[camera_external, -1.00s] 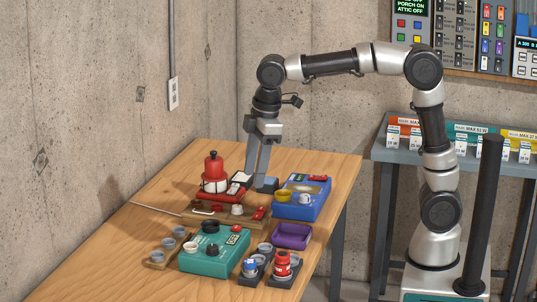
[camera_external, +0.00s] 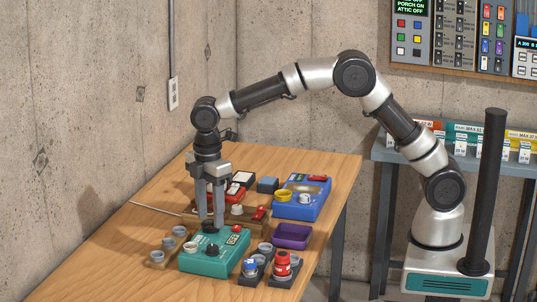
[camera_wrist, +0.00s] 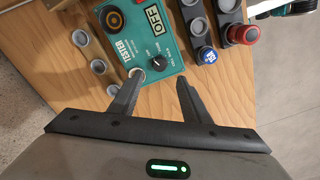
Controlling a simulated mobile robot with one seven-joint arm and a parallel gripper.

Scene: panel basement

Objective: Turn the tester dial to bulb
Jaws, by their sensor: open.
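The tester is a green box (camera_external: 205,262) on the wooden table. In the wrist view the tester (camera_wrist: 183,40) shows its display (camera_wrist: 152,18), which reads OFF, and a black dial (camera_wrist: 159,61) with small print around it. The dial's pointer is too small to read surely. My gripper (camera_external: 211,226) points down over the tester, behind the dial (camera_external: 212,250) in the external view. In the wrist view my gripper (camera_wrist: 160,80) is open and empty, its fingertips at either side just below the dial. The left fingertip partly covers a silver socket.
A black ring socket (camera_wrist: 113,19) is on the tester's far side. A rack of grey cups (camera_external: 168,244) stands left. Holders with a blue-capped piece (camera_external: 250,266) and a red piece (camera_external: 282,263) stand right. A purple tray (camera_external: 292,236) and a blue box (camera_external: 302,198) are behind.

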